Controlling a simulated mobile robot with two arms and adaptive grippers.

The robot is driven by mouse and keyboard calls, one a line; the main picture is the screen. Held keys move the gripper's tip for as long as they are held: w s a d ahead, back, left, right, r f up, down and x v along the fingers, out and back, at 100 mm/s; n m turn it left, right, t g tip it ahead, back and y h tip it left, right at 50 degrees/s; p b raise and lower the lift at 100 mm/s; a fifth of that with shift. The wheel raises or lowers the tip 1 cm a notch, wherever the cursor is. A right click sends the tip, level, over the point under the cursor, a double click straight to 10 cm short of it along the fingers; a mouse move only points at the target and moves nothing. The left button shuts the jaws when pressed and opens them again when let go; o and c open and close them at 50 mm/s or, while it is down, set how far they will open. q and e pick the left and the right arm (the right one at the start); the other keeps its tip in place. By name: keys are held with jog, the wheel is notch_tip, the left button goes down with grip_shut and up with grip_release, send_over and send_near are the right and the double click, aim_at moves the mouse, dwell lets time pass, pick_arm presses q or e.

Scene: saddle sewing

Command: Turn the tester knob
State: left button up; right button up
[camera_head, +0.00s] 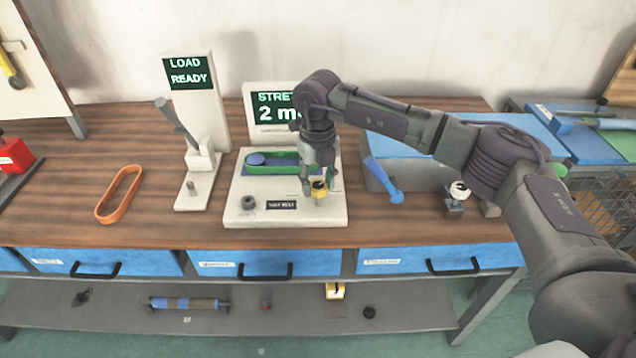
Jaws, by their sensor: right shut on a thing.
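The tester (232,215) is a white unit on the wooden bench with a green belt (290,168) on it. Its upright display (258,112) reads "2 m…", partly hidden behind my right arm. The fingers partly cover the knob. A dark round knob (248,202) sits at the tester's left front, clear of the gripper. My left gripper is not in view.
A white stand (212,110) reading "LOAD READY" with a grey lever (177,122) is left of the tester. An orange belt (119,194) lies farther left on bare bench (60,205). A blue-handled tool (384,181) and blue-topped box are on the right.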

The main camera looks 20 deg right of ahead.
aim_at(318, 185)
jog(key=shift+w+r, duration=0.1)
jog(key=shift+r, duration=0.05)
dwell(0.3)
jog(key=o, duration=1.1)
jog(key=shift+o, duration=0.2)
notch_tip(318, 185, up, 12)
